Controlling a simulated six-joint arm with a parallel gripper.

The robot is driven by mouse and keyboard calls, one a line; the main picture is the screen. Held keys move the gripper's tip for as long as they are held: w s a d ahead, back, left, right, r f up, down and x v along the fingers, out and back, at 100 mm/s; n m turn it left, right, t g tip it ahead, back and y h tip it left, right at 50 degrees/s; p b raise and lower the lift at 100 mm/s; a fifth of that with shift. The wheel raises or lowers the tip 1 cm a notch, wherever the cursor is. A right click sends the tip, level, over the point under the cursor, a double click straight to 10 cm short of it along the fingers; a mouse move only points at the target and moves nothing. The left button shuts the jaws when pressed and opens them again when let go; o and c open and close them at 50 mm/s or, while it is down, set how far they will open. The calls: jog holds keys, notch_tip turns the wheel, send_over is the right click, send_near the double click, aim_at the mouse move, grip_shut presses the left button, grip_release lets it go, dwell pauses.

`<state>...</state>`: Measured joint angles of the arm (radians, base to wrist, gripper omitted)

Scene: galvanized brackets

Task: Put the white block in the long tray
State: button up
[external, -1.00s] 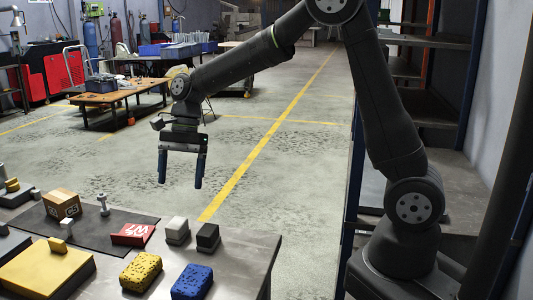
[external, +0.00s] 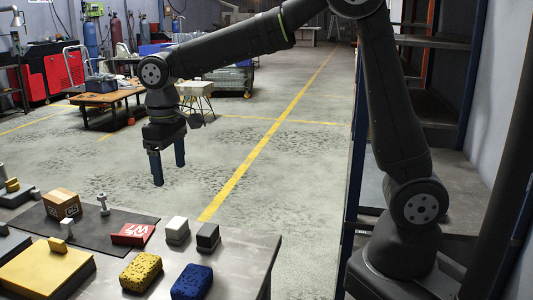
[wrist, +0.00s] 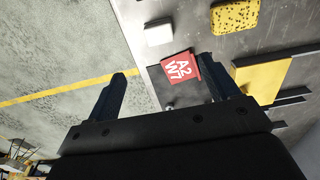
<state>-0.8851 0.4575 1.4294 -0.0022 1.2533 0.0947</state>
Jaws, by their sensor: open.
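The white block (external: 177,229) sits on the grey metal table near its far edge, beside a dark grey block (external: 208,236). The white block (wrist: 158,32) also shows near the table edge in the wrist view. My gripper (external: 170,172) is open and empty, fingers pointing down, above and beyond the white block in the external picture. In the wrist view my gripper (wrist: 163,82) has its fingers wide apart with nothing between them. I cannot make out for certain which thing is the long tray; dark, narrow shapes are cut off at the left edge of the external view.
A red lettered block (external: 133,234), a cardboard box (external: 62,203) and a bolt (external: 103,204) are on or by a dark mat (external: 88,236). A yellow sponge (external: 141,271), a blue sponge (external: 192,282) and a yellow slab with a handle (external: 45,273) stand nearer.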

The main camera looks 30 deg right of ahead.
send_near(176, 222)
jog(key=f, duration=0.5)
jog(key=shift+s, duration=0.3)
jog(key=shift+w+f, duration=0.15)
jog(key=shift+f, duration=1.25)
jog(key=shift+w+f, duration=0.1)
jog(key=shift+f, duration=1.3)
jog(key=c, duration=1.2)
jog(key=shift+o, duration=0.2)
jog(key=shift+r, duration=0.15)
